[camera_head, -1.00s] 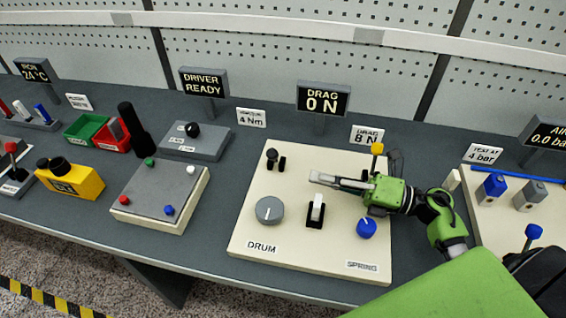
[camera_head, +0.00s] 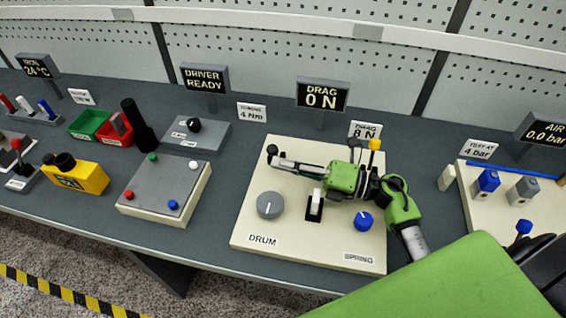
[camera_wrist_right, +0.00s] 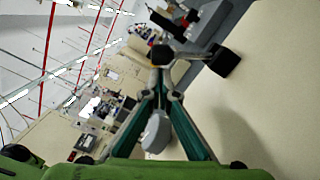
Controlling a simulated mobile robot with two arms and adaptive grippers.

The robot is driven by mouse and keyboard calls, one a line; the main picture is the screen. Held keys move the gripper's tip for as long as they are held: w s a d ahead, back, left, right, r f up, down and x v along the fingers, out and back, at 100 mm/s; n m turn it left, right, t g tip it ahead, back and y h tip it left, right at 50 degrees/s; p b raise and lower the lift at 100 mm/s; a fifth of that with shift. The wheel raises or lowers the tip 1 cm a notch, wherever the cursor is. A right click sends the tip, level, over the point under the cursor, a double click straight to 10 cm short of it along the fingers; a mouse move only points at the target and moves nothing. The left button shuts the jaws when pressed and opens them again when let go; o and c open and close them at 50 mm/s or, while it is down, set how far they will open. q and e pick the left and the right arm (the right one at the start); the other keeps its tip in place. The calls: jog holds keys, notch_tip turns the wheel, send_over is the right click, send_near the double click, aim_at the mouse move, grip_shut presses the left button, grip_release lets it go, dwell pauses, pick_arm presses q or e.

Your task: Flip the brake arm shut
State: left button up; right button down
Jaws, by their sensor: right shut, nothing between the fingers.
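The drum panel (camera_head: 250,225) is a cream board marked DRUM and SPRING. At its far left corner stands a small lever with a black ball knob (camera_head: 272,149), which looks like the brake arm. My right gripper (camera_head: 274,161) is shut and empty, its fingertips right at this lever. In the right wrist view the black knob (camera_wrist_right: 160,54) sits just beyond the tips of the right gripper (camera_wrist_right: 161,78), and a black block (camera_wrist_right: 223,61) stands beside it. I cannot tell whether the fingers touch the knob. The lever's base is partly hidden by the fingers in the head view.
The panel also carries a grey dial (camera_head: 269,205), a white rocker switch (camera_head: 315,202), a blue knob (camera_head: 363,221) and a yellow-topped post (camera_head: 375,145). The DRAG display (camera_head: 322,95) behind reads 0 N. A grey box with coloured buttons (camera_head: 165,187) stands to the left.

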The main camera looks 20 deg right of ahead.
jog(key=shift+r, duration=0.1)
jog(key=shift+w+d+r+m+p, duration=0.1)
jog(key=shift+r+m+p, duration=0.05)
jog(key=shift+m+p, duration=0.25)
jog(key=shift+r, duration=0.1)
jog(key=shift+w+d+r+m+p, duration=0.25)
jog(key=shift+w+r+m+p, duration=0.2)
jog(key=shift+m+p, duration=0.6)
jog(key=w+d+r+m+p, duration=0.1)
jog(key=m+p, duration=0.1)
jog(key=p, duration=0.1)
jog(key=shift+r, duration=0.1)
jog(key=shift+w+d+r+m+h+p, duration=0.15)
jog(key=shift+w+d+m+p, duration=0.3)
jog(key=shift+m, duration=0.55)
jog(key=shift+w+d+f+m+h+p, duration=0.1)
jog(key=shift+w+d+m+p, duration=0.15)
jog(key=shift+w+m+p, duration=0.45)
jog(key=shift+w+d+r+m+h+p, duration=0.15)
jog(key=shift+w+d+m+p, duration=0.3)
jog(key=shift+m, duration=0.8)
jog(key=shift+w+a+g, duration=0.1)
jog(key=shift+w+g, duration=0.05)
jog(key=shift+g, duration=0.15)
